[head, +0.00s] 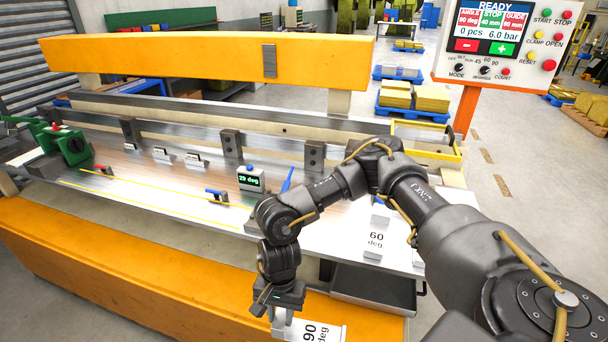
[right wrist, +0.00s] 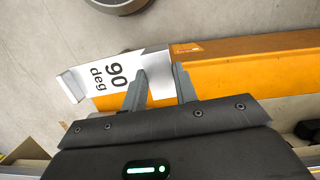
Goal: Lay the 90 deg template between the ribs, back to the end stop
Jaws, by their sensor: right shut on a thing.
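The white 90 deg template (head: 324,333) is at the bottom of the head view, partly cut off by the picture edge. My right gripper (head: 278,312) is shut on it, in front of the orange front beam. In the right wrist view, the template (right wrist: 98,78) with its upturned end sticks out to the left of my right gripper's fingers (right wrist: 160,80). A white 60 deg template (head: 376,241) lies at the right end of the steel table (head: 180,195). I cannot clearly make out the ribs or the end stop. My left gripper is out of view.
Dark upright blocks (head: 231,144) stand along the back of the table. A display reading 29 deg (head: 250,180) and a blue-handled tool (head: 287,180) are near my right arm. A dark tray (head: 372,289) is below the table's right end. A control panel (head: 505,43) stands back right.

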